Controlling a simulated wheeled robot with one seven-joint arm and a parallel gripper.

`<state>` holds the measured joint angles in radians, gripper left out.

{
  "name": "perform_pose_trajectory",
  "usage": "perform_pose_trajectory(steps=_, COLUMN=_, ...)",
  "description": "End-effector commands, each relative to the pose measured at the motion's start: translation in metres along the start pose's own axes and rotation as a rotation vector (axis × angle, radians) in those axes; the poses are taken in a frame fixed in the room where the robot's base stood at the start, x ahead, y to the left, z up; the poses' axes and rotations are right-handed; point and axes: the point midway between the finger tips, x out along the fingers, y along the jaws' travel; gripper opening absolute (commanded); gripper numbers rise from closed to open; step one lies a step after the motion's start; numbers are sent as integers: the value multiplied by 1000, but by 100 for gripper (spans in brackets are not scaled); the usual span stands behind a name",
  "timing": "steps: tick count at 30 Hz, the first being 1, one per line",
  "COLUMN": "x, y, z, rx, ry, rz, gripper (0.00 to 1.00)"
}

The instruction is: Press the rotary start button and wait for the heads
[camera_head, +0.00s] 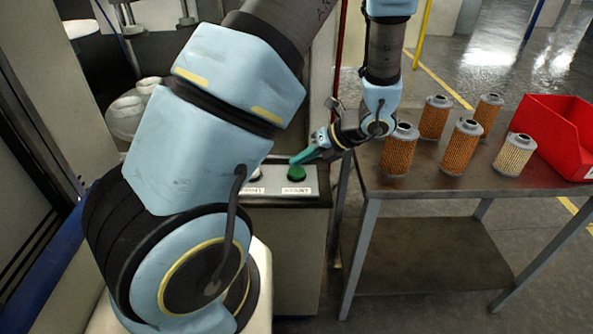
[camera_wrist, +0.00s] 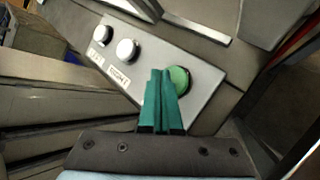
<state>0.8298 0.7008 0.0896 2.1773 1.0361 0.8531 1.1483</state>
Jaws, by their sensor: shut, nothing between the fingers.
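A green round button (camera_head: 297,173) sits at the right end of a pale control panel (camera_head: 270,187), and it also shows in the wrist view (camera_wrist: 180,79). My gripper (camera_head: 295,161) has its green fingers shut together with nothing between them. In the wrist view the fingertips (camera_wrist: 160,72) overlap the left edge of the green button. In the head view they are at the button's upper edge. I cannot tell whether they touch it. Two whitish buttons sit to its left in the wrist view, a middle one (camera_wrist: 126,50) and a far one (camera_wrist: 102,34).
A metal table (camera_head: 440,187) to the right bears several orange filter cartridges (camera_head: 399,152), a cream one (camera_head: 513,155) and a red bin (camera_head: 556,130). Behind my arm at the left, white rounded parts (camera_head: 126,117) show inside a machine. A red post stands behind the panel.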

Motion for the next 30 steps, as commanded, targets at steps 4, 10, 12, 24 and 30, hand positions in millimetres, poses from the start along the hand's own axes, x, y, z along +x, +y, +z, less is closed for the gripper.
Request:
perform_pose_trajectory(steps=4, x=0, y=0, z=0, rx=0, ry=0, rz=0, gripper=0)
perform_pose_trajectory(steps=10, x=0, y=0, z=0, rx=0, ry=0, rz=0, gripper=0)
perform_pose_trajectory(steps=12, x=0, y=0, z=0, rx=0, ry=0, rz=0, gripper=0)
perform_pose_trajectory(steps=24, x=2, y=-2, z=-2, rx=1, ry=0, rz=0, gripper=0)
perform_pose_trajectory(steps=30, x=6, y=-4, z=-4, rx=1, ry=0, rz=0, gripper=0)
